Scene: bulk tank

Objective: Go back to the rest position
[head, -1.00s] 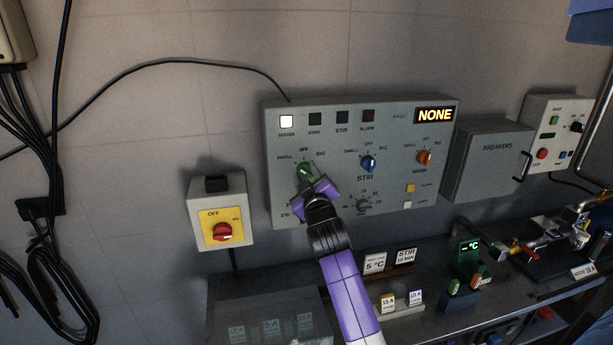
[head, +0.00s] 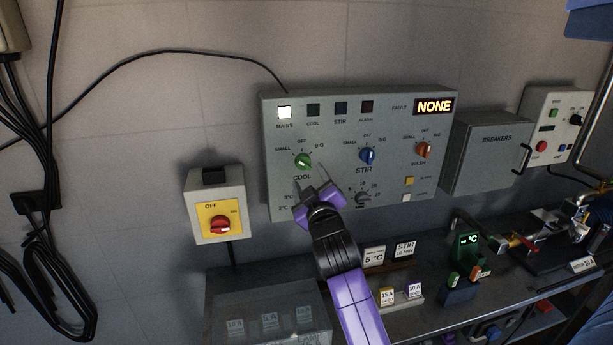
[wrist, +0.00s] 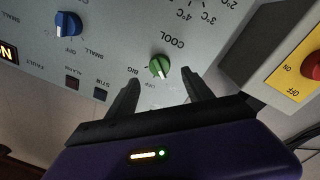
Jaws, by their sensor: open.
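My purple gripper (head: 315,191) is in front of the lower left part of the grey control panel (head: 385,180). Its two fingers are spread with nothing between them. In the wrist view the open gripper (wrist: 158,86) faces the green COOL knob (wrist: 159,67), which is apart from the fingers. In the head view the green COOL knob (head: 303,161) is fully visible above the gripper. The blue STIR knob (head: 367,155) and the orange WASH knob (head: 424,150) sit to its right. The gripper hides part of the dial markings below COOL.
A yellow and red isolator switch (head: 219,226) is on the wall at left. The breakers box (head: 487,155) is at right. The fault display reads NONE.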

